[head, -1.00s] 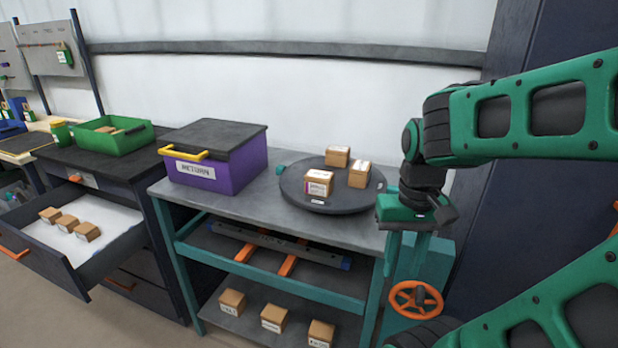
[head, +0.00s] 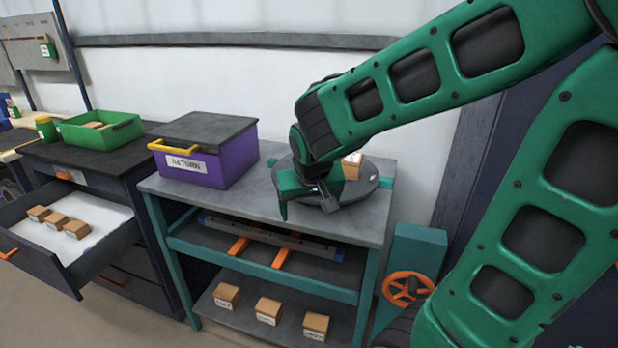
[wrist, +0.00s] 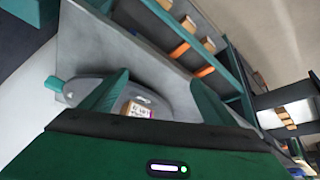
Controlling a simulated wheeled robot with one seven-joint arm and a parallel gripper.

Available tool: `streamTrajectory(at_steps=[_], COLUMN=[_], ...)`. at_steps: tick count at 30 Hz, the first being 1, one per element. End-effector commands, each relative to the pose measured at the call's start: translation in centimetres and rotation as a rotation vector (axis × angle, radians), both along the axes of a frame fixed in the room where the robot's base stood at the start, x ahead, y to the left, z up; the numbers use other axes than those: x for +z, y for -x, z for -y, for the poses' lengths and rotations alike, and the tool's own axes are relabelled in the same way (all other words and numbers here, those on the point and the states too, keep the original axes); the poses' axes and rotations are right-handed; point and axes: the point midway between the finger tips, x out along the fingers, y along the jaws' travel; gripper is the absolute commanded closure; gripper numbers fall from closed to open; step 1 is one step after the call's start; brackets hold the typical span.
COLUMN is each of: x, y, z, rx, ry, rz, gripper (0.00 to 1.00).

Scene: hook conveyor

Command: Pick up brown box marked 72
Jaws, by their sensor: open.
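My gripper (head: 308,200) is over the front left of the round grey turntable (head: 368,188) in the head view. In the wrist view its two green fingers (wrist: 158,98) are apart with nothing held. A brown box (wrist: 140,108) with a white and purple label stands on the turntable, seen between the fingers and beyond them. In the head view one brown box (head: 352,164) shows partly behind my wrist; other boxes there are hidden by my arm. No label can be read clearly as 72.
A purple box (head: 215,165) with a dark lid and yellow handle stands left on the grey bench. Three brown boxes (head: 267,310) sit on the lower shelf. Three more (head: 57,222) lie in the open drawer (head: 98,236). An orange handwheel (head: 407,288) is at the bench's right.

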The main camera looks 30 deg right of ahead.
Motion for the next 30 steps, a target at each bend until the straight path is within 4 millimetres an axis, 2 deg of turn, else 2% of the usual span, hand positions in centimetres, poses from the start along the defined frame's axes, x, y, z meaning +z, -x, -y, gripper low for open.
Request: streamTrajectory(at_steps=[5, 9, 12, 16, 22, 30], x=[-0.7, 0.3, 1.3, 2.7, 3.9, 2.6], y=[-4.4, -7.4, -9.0, -10.5, -11.7, -13.7], z=[3.3, 5.3, 6.0, 6.0, 6.0, 8.6], rx=[-0.241, -0.383, -0.438, -0.473, -0.492, -0.497], ry=[0.126, 0.23, 0.286, 0.332, 0.366, 0.37], rz=[0.132, 0.29, 0.395, 0.506, 0.598, 0.606], gripper=[0.2, 0.2, 0.2, 0.2, 0.2, 0.2])
